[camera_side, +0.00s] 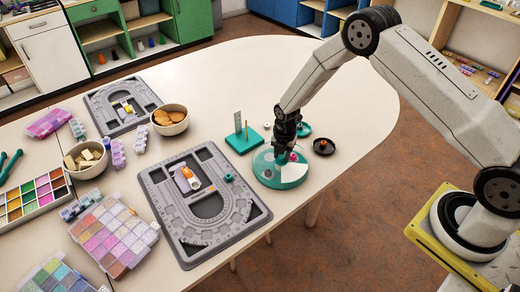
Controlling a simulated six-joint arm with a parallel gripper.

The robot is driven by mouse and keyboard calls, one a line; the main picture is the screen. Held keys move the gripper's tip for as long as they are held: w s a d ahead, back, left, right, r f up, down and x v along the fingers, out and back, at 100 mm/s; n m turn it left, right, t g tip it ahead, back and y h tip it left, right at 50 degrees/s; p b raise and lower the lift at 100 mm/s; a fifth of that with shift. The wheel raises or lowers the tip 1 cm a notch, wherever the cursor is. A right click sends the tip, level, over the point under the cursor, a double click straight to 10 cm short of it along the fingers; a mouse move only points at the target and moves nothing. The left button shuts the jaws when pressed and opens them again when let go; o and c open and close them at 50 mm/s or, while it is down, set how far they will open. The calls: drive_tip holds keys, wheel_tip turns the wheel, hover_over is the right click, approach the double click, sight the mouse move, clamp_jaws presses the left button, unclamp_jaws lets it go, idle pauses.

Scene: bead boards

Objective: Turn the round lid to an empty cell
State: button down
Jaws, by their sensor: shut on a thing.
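The round lid (267,171) lies flat on a low teal round box near the table's right edge. Part of it looks clear or pale and part teal. My gripper (284,157) points down over the lid and is shut on a small pink-purple knob (292,157) near the lid's middle. My fingers partly hide the knob and the lid's centre. The cells under the lid are too small to make out, so I cannot tell which one the opening is over.
A grey bead board (165,213) lies left of the lid. Bowls (169,119) and bead boxes (112,238) fill the left side. Bare table lies at the back.

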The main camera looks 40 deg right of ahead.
drive_tip(key=shift+n, duration=0.3)
drive_tip(key=n, duration=0.8)
drive_tip(key=shift+n, duration=0.4)
idle(0.4)
drive_tip(key=shift+c, duration=1.6)
unclamp_jaws()
drive_tip(key=shift+r, duration=0.1)
drive_tip(key=shift+r, duration=3.8)
